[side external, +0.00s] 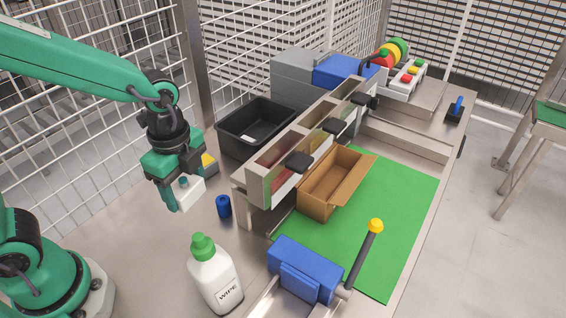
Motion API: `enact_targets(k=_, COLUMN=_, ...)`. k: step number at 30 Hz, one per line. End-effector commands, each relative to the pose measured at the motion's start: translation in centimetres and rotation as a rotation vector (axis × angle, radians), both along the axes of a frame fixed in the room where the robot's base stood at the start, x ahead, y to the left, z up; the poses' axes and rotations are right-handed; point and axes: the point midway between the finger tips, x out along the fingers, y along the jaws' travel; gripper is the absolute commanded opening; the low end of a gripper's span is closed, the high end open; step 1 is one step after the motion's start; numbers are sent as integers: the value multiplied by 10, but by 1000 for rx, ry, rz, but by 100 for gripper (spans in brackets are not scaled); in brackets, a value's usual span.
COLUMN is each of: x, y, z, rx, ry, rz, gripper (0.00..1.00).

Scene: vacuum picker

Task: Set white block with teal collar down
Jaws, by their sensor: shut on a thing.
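The white block with teal collar (189,196) is held between the fingers of my gripper (183,192). Its white body shows below the jaws and a bit of teal shows at its top. The gripper is shut on it at the left of the side external view. The block appears to hang above the bare metal table (150,245), though the exact gap under it cannot be told. Part of the block is hidden by the gripper fingers.
A blue cylinder (223,206) stands right of the block. A yellow-topped grey item (209,164) sits behind the gripper. A white WIPE bottle (214,278), black bin (256,128), cardboard box (335,184) on a green mat (400,200), and blue lever device (305,272) are around. Bare table lies below the gripper.

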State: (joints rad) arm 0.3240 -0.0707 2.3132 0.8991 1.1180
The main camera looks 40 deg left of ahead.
Motion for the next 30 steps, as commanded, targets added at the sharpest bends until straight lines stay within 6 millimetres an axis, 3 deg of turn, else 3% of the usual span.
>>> enact_targets(k=4, x=-20, y=0, z=-13, rx=0, ry=1, rz=-80, gripper=39)
enact_targets(k=12, x=-31, y=0, z=-21, rx=0, ry=-1, rz=-130, gripper=39)
enact_targets(k=20, x=-28, y=5, z=-24, rx=0, ry=0, rz=-128, gripper=39)
enact_targets(k=30, x=-11, y=37, z=-46, rx=1, ry=3, rz=-123, gripper=39)
